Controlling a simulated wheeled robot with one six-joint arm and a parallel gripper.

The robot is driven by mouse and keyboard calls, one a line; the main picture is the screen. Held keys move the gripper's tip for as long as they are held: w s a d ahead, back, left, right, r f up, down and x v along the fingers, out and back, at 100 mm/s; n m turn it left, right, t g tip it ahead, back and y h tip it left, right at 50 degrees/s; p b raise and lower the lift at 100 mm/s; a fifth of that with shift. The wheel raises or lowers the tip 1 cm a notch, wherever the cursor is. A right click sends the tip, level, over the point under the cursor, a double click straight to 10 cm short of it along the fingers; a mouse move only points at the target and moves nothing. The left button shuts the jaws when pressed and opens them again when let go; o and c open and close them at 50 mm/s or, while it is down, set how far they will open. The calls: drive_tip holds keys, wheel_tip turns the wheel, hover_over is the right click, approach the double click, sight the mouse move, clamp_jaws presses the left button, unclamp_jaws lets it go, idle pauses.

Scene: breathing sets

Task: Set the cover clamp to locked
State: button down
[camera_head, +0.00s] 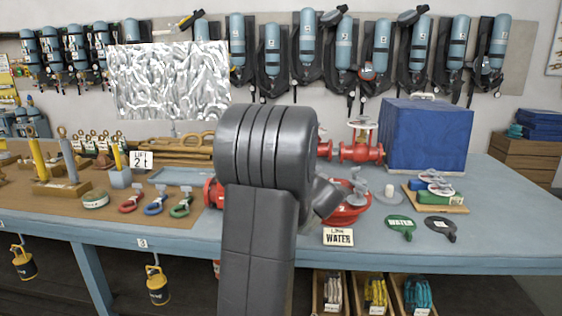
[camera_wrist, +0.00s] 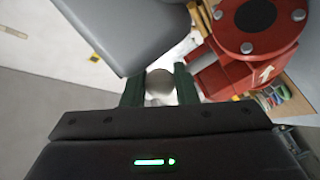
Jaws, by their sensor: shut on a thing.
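In the wrist view, my gripper (camera_wrist: 158,74) has its two dark green fingers on either side of a grey rounded knob (camera_wrist: 160,89), and it is shut on this knob. I cannot tell whether the knob belongs to the cover clamp, or whether the clamp is locked. A red flanged fitting (camera_wrist: 254,45) with bolts and a white arrow is close on the right of the fingers. In the head view, a red round fitting (camera_head: 346,214) with grey metal parts on top stands just right of my arm. My arm hides part of it and the gripper.
Coloured shackles (camera_head: 153,206) lie left of my arm. The bench's front right is clear.

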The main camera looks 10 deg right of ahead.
drive_tip(key=shift+w+d+n+y, duration=0.15)
drive_tip(key=shift+n+y, duration=0.15)
drive_tip(key=shift+y, duration=0.2)
drive_tip(key=c, duration=1.2)
unclamp_jaws()
drive_tip(key=shift+o, duration=0.2)
drive_tip(key=v, duration=1.3)
drive_tip(key=shift+s+r+b, duration=0.15)
drive_tip(key=shift+s+b, duration=0.2)
drive_tip(key=shift+b, duration=0.1)
drive_tip(key=p+x, duration=0.1)
drive_tip(key=x, duration=1.3)
drive_tip(key=shift+s, duration=0.15)
